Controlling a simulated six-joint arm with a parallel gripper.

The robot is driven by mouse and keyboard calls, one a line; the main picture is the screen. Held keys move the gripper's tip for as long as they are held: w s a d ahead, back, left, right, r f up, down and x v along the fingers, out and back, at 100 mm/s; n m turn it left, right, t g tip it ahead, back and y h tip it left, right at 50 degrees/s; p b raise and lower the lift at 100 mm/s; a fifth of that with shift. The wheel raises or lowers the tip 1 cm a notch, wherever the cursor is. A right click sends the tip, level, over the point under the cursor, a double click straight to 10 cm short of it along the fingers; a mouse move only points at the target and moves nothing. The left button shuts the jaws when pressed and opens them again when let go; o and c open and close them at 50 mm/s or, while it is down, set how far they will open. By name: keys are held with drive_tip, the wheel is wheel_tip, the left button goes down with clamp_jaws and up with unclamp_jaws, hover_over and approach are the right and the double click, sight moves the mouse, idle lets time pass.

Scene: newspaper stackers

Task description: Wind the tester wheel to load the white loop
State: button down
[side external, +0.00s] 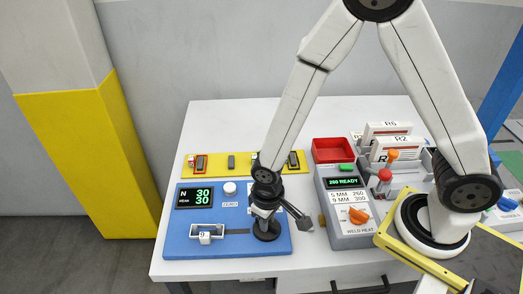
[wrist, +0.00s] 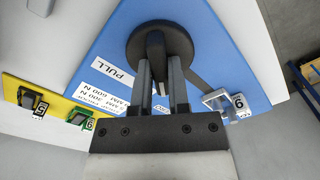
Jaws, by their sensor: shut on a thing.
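The blue tester (side external: 230,247) lies on the white table. Its dark round wheel (wrist: 160,48) has a raised grip bar, and my gripper (wrist: 162,75) is shut on that bar from above. In the side view my gripper (side external: 266,208) hides most of the wheel (side external: 266,231). The white loop (wrist: 216,101), a squarish frame with a numbered tag, sits at the tester's other end; it also shows in the side view (side external: 206,231). A dark strap (side external: 236,231) runs from it towards the wheel. The display (side external: 195,197) reads N 30 and a maximum of 30.
A white ZERO button (side external: 230,188) is on the tester. Behind lies a yellow rack (side external: 217,162) with several small pieces. To the right stand a red bin (side external: 333,150) and a grey weld unit (side external: 346,205) reading 260 READY, close to my gripper.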

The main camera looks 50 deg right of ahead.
drive_tip(key=m, duration=1.1)
drive_tip(key=shift+m, duration=0.4)
drive_tip(key=m, duration=1.1)
drive_tip(key=c, duration=0.6)
unclamp_jaws()
drive_tip(key=shift+r, duration=0.2)
